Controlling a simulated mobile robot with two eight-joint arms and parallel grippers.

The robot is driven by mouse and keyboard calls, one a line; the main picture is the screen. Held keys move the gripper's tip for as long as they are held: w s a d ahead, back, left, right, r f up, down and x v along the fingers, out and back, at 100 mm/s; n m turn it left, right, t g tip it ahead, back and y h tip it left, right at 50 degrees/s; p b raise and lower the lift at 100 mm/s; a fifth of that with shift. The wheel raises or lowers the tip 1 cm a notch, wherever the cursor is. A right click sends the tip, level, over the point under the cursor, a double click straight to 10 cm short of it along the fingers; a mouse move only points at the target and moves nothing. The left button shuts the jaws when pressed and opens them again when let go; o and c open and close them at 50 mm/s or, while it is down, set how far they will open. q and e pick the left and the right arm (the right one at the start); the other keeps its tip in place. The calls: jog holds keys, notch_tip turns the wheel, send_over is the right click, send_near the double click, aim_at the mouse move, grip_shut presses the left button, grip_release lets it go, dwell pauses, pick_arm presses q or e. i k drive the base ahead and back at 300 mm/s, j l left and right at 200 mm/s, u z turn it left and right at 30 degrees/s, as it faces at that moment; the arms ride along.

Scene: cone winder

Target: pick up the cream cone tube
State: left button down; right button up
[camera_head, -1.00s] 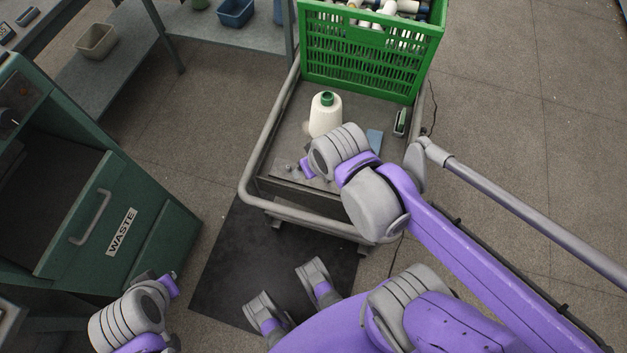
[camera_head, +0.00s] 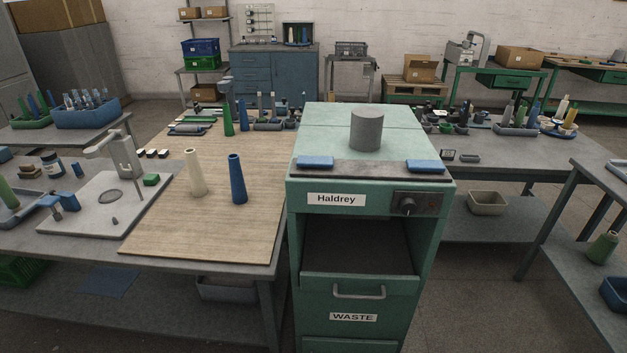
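The cream cone tube (camera_head: 196,173) stands upright on the wooden board (camera_head: 262,238) on the workbench, left of the middle of the head view. A blue cone tube (camera_head: 237,180) stands just to its right, with a gap between them. Neither of my grippers shows in the head view now, so how they stand cannot be seen. Nothing touches the cream tube.
A green cabinet (camera_head: 428,218) labelled Haldrey stands right of the board, with a grey cylinder (camera_head: 366,130) on top. A grey plate fixture (camera_head: 108,207) lies left. A green cone (camera_head: 228,118) and several small parts stand behind. The board's front is clear.

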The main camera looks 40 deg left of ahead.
aim_at(199, 187)
jog(key=u, duration=2.25)
